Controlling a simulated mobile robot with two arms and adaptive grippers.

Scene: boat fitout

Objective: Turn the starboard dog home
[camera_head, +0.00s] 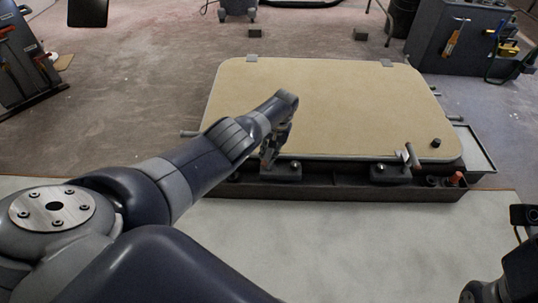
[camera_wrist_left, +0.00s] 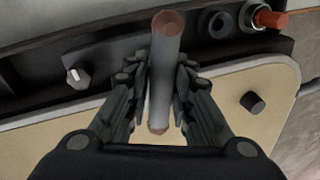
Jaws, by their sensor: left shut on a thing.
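A hatch with a tan lid (camera_head: 330,105) sits in a dark frame (camera_head: 340,190). My left gripper (camera_head: 273,150) is at the near side of the hatch, left of its middle. In the left wrist view the gripper (camera_wrist_left: 160,85) is shut on a grey dog handle (camera_wrist_left: 163,60) with reddish ends, one finger on each side. The held dog's base is mostly hidden. A second dog (camera_head: 410,158) stands at the near right of the hatch, its handle sticking up and free. No lettering shows which is starboard. My right arm shows only partly at the lower right edge; its fingers are out of view.
A tool stand (camera_head: 455,45) is at the back right.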

